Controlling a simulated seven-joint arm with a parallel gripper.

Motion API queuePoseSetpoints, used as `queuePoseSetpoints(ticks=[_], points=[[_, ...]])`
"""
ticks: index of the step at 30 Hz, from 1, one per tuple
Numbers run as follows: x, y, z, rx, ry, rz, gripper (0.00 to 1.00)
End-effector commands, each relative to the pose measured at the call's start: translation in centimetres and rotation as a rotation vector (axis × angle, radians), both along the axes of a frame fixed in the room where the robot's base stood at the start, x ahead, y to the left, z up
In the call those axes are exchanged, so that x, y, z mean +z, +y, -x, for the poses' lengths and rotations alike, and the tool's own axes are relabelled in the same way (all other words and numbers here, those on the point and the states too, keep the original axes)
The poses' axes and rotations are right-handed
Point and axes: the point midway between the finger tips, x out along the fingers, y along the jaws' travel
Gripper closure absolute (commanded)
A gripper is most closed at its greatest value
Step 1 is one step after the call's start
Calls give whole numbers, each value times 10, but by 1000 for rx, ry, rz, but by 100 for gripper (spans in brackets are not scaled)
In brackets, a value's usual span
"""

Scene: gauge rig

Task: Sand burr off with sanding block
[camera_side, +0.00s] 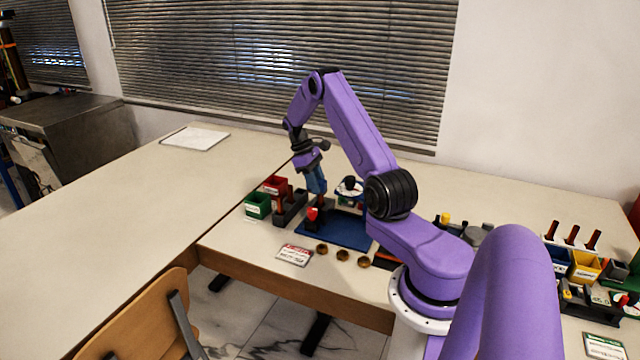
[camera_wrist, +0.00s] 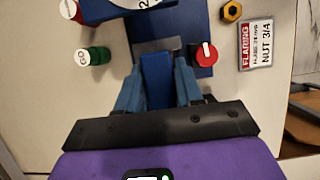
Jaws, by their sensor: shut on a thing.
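My gripper (camera_side: 317,190) points down over the left part of the blue mat (camera_side: 350,232) in the side view. In the wrist view its blue fingers (camera_wrist: 160,66) are closed on either side of a blue block (camera_wrist: 157,80) with a grey end. This block may be the sanding block, but I cannot be sure. A red knob with a white mark (camera_wrist: 205,53) is just right of the fingers, apart from them. Several brass nuts lie in front of the mat, one of them at its near edge (camera_side: 342,255). I cannot make out a burr on any part.
A dial gauge (camera_side: 349,188) stands behind the mat. A dark holder (camera_side: 290,209), red bin (camera_side: 275,184) and green bin (camera_side: 257,206) are left of the gripper. Green (camera_wrist: 93,56) and red (camera_wrist: 70,10) cylinders stand left in the wrist view. A label card (camera_side: 294,255) lies in front.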

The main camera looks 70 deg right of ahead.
Motion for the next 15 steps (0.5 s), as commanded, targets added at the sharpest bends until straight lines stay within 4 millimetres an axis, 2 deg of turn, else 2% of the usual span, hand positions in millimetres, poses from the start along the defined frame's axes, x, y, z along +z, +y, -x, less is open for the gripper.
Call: queuePoseSetpoints(ticks=[9, 15], points=[[-3, 3, -3, 3, -6, -2, 100], [-2, 3, 3, 3, -4, -2, 100]])
